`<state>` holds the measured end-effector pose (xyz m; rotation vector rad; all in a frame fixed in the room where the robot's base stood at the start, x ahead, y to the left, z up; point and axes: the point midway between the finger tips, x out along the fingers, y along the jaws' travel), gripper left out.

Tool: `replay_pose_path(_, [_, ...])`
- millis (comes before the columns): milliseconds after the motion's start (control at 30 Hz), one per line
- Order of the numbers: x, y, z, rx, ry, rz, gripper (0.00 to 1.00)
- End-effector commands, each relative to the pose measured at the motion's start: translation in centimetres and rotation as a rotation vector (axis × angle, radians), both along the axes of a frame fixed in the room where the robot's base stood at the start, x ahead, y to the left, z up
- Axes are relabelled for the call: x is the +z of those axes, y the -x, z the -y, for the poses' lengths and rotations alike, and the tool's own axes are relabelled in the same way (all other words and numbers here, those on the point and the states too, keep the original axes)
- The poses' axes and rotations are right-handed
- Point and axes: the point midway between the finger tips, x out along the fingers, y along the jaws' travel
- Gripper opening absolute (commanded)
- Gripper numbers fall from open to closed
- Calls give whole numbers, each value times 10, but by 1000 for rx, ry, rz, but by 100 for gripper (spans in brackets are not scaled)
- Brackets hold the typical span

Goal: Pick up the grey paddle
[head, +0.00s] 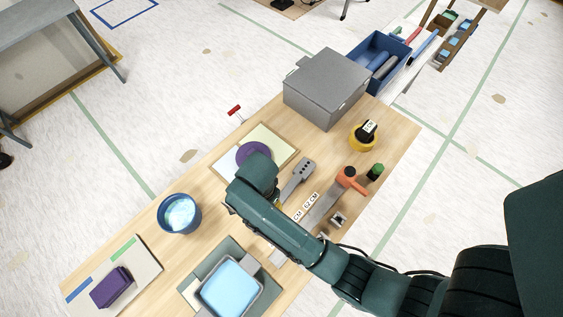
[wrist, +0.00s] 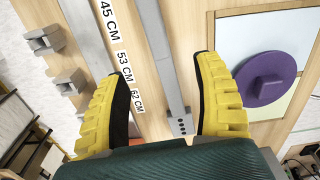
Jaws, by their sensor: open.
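The grey paddle (head: 302,170) lies on the wooden table, its broad end with several dark holes showing beside my arm in the head view. The rest of it is hidden under my arm there. In the wrist view a long grey bar with dark holes near its lower end (wrist: 160,55), which looks like the paddle, runs between my fingers. My gripper (wrist: 160,85) is open, its yellow fingers with black pads on either side of the bar, with gaps showing. I cannot tell its height above the bar. In the head view my arm mostly hides my gripper.
A grey measuring bar (head: 322,206) with CM labels and an orange-red piece (head: 351,178) lies right of the paddle. A purple disc (head: 253,153) on a pale board lies left. A grey box (head: 326,88), yellow-black tape measure (head: 362,137) and blue bucket (head: 179,214) stand around.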

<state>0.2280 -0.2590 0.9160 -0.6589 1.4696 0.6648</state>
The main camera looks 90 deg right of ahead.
Motion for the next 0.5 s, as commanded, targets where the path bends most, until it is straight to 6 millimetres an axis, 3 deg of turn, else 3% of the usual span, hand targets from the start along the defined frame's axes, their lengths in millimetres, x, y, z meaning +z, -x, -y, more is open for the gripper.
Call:
replay_pose_path(200, [-55,1,0,3,-1,-1,67])
replay_pose_path(500, [-92,5,2,2,0,0,67])
